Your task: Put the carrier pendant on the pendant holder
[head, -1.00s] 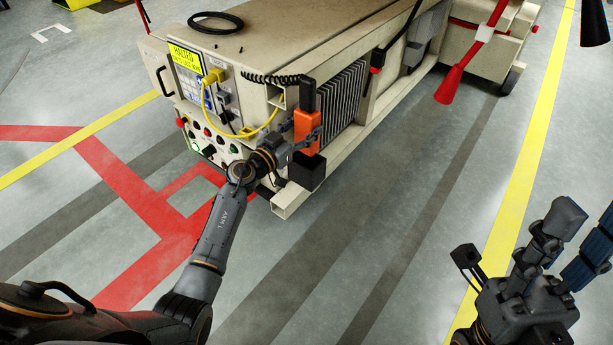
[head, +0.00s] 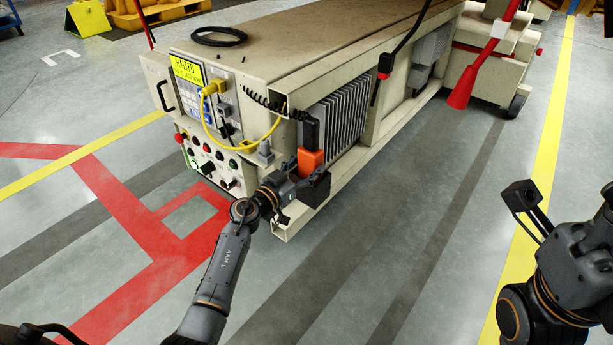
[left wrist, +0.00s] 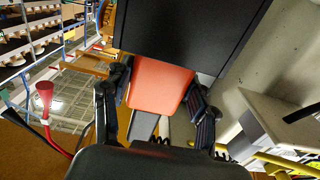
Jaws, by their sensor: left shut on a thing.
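The carrier pendant (head: 311,161) is orange with a black upper part (head: 309,131). It stands upright at the corner of the beige carrier. The pendant holder (head: 317,188) is a black box on that corner, directly below the pendant, and the pendant's lower end appears to be inside its top. My left gripper (head: 299,184) is shut on the pendant, close against the holder. In the left wrist view the orange body (left wrist: 160,88) sits between the two fingers and the dark holder (left wrist: 190,30) fills the top. My right wrist is at the right edge; its fingers are out of frame.
The beige carrier (head: 330,55) has a control panel with a yellow display (head: 186,68), a yellow cable (head: 236,140) and a black coiled cord (head: 262,102) near the pendant. The floor in front is clear.

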